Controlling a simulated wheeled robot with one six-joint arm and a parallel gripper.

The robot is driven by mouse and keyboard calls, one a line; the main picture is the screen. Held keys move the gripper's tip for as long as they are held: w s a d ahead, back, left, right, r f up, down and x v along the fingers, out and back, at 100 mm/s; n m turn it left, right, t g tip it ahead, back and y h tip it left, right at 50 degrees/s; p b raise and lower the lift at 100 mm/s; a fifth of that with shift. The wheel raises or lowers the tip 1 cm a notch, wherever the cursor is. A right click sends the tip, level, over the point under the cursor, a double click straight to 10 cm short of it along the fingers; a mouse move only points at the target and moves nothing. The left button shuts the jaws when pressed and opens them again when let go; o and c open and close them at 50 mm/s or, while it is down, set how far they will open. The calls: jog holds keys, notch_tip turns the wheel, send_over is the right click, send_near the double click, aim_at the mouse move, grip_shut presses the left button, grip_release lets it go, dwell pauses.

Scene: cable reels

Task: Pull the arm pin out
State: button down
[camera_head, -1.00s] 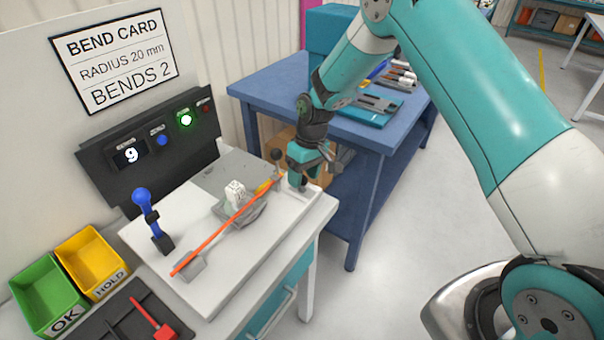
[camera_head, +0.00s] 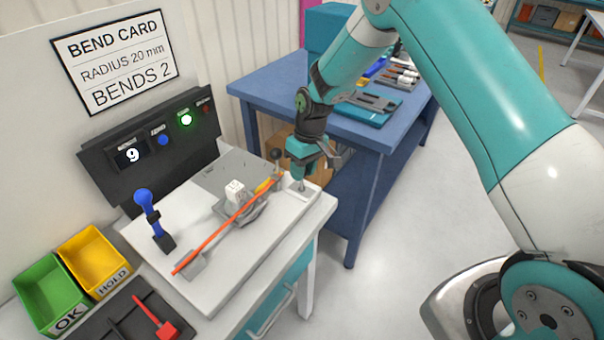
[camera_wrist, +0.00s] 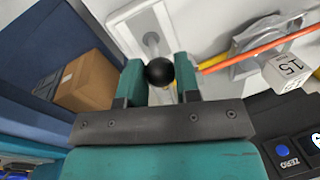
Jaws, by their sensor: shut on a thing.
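My gripper (camera_head: 301,172) is over the right end of the white bench top, fingers pointing down. In the wrist view its two fingers (camera_wrist: 159,82) are closed on a black ball knob, the head of the arm pin (camera_wrist: 160,72). The knob sits snugly between them. The pin's lower part is mostly hidden, so I cannot tell if its tip is still seated. A pale plate with a round grey fitting (camera_wrist: 152,40) lies below. The orange rod (camera_head: 222,233) lies across the bender to the left of my gripper.
A dark ball knob (camera_head: 277,154) stands just left of my gripper. A white block marked 15 (camera_wrist: 285,72) sits beside the rod. The blue lever (camera_head: 145,205) is farther left. A blue table (camera_head: 275,85) and cardboard box (camera_wrist: 88,80) are behind.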

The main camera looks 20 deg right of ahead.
jog(key=shift+a+r, duration=0.1)
jog(key=shift+r, duration=0.2)
jog(key=c, duration=0.8)
grip_release()
jog(key=d+r+b, duration=0.1)
jog(key=r, duration=0.4)
jog(key=w+d+r+b, duration=0.1)
jog(key=r, duration=0.5)
jog(key=d+r+b, duration=0.1)
jog(key=r, duration=0.5)
jog(key=shift+w, duration=0.2)
jog(key=s+a+r, duration=0.1)
jog(key=s+a, duration=0.1)
jog(key=s, duration=0.8)
jog(key=s+a+r+n+y, duration=0.1)
jog(key=s+a+r, duration=0.1)
jog(key=s, duration=0.9)
jog(key=s+a+r+n+t+y, duration=0.1)
jog(key=s+a+r, duration=0.1)
jog(key=s, duration=0.9)
jog(key=shift+a, duration=0.7)
